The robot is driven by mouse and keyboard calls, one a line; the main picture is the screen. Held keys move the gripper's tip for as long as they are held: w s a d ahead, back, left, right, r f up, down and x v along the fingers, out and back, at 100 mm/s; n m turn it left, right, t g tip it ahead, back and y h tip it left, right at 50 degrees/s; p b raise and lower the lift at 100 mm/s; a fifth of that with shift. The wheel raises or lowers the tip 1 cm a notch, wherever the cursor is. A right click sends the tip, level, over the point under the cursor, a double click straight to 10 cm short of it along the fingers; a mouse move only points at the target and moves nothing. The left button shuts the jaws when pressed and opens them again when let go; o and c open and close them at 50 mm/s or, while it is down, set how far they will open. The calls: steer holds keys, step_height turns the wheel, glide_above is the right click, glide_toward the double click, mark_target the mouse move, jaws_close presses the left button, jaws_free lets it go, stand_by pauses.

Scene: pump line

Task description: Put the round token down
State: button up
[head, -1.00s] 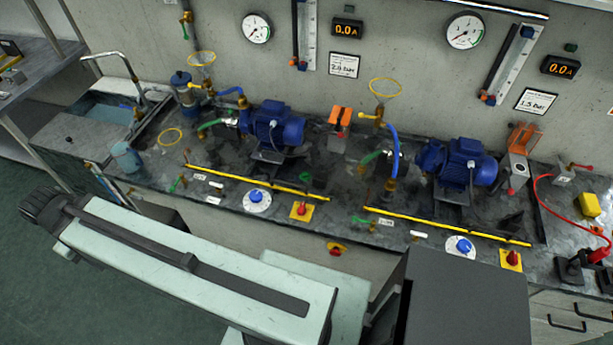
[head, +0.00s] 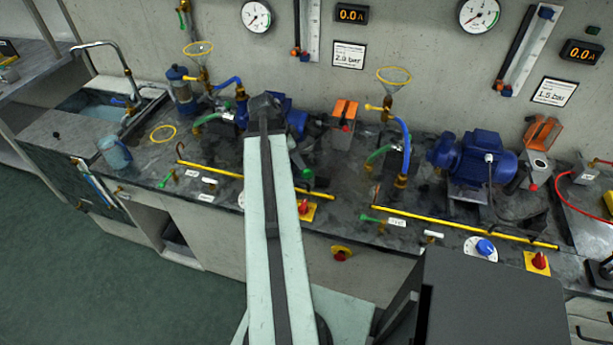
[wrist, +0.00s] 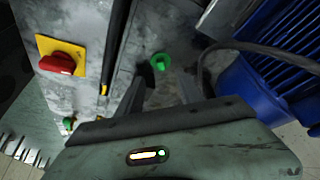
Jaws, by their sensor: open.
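My gripper (wrist: 162,86) is open in the wrist view, its two dark fingers apart with nothing between them. A small green round piece with a raised grip, which looks like the round token (wrist: 160,61), rests on the dark bench top just past the fingertips, roughly in line with the gap. It appears apart from both fingers.
A red switch on a yellow plate (wrist: 62,60) is left of my gripper. The left blue motor (wrist: 255,85) and its dark cable are close on the right. A yellow rail (head: 215,172) runs along the bench front. The right pump motor (head: 475,158) stands farther right.

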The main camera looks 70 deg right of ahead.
mark_target(307, 170)
steer(key=b+x, duration=0.6)
steer(key=x, duration=0.1)
steer(key=shift+d+f+b, duration=0.2)
steer(key=shift+f+b, duration=0.15)
steer(key=shift+b, duration=0.05)
steer(key=shift+s+r, duration=0.1)
steer(key=shift+r, duration=0.05)
jaws_close()
